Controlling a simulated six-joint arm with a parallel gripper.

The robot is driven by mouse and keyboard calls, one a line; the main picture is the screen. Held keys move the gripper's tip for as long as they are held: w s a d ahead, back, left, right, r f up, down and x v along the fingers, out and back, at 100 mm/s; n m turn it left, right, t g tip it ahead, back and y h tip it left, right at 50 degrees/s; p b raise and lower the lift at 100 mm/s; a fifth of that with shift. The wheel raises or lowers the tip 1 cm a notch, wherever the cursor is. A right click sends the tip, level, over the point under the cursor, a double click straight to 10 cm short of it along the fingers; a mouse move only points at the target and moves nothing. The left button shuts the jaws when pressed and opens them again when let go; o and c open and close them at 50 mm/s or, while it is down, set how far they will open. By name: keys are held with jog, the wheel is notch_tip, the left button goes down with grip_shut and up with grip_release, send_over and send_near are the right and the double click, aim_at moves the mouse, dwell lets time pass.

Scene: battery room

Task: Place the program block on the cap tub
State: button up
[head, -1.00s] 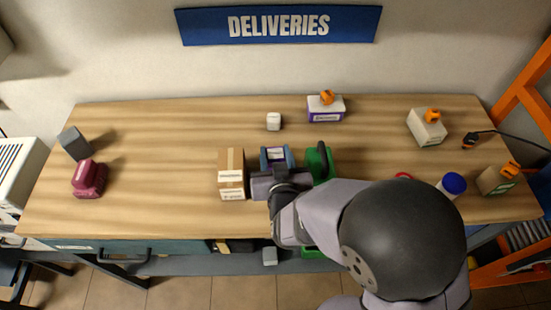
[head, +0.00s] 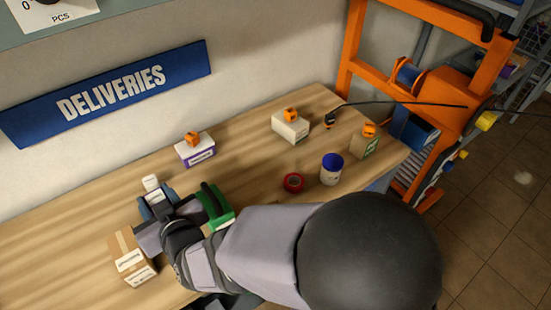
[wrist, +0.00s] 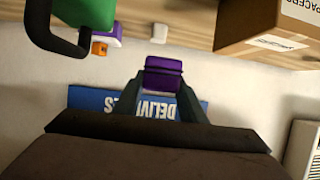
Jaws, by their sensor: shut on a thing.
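My gripper (head: 157,202) is shut on a block, seen in the wrist view as a small purple block (wrist: 164,77) between the two fingers. In the head view the block is small and mostly hidden by the fingers. My gripper is over the left part of the bench, between a cardboard box and a green item. A white tub with a blue cap (head: 331,169), which looks like the cap tub, stands upright on the bench. It is well to the right of my gripper, beyond my forearm.
A cardboard box (head: 130,258) stands close left of my gripper and a green handled item (head: 217,206) close right. A red ring (head: 293,182) lies beside the tub. Boxes with orange tops (head: 197,150) stand along the back. An orange frame (head: 452,90) rises at the bench's right end.

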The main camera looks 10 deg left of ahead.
notch_tip(320, 180, up, 12)
jog(key=w+d+r+m+t+h+b, duration=0.1)
jog(key=w+d+m+t+h+b, duration=0.2)
jog(key=w+d, duration=0.75)
jog(key=m+h+b, duration=0.2)
jog(key=m+h, duration=0.9)
jog(key=h, duration=0.2)
send_over(333, 161)
jog(key=shift+t+y, duration=0.4)
jog(key=shift+w+f+b, duration=0.15)
jog(key=shift+f+b, duration=0.8)
jog(key=shift+f, duration=6.95)
jog(key=shift+f, duration=0.2)
jog(key=o, duration=1.1)
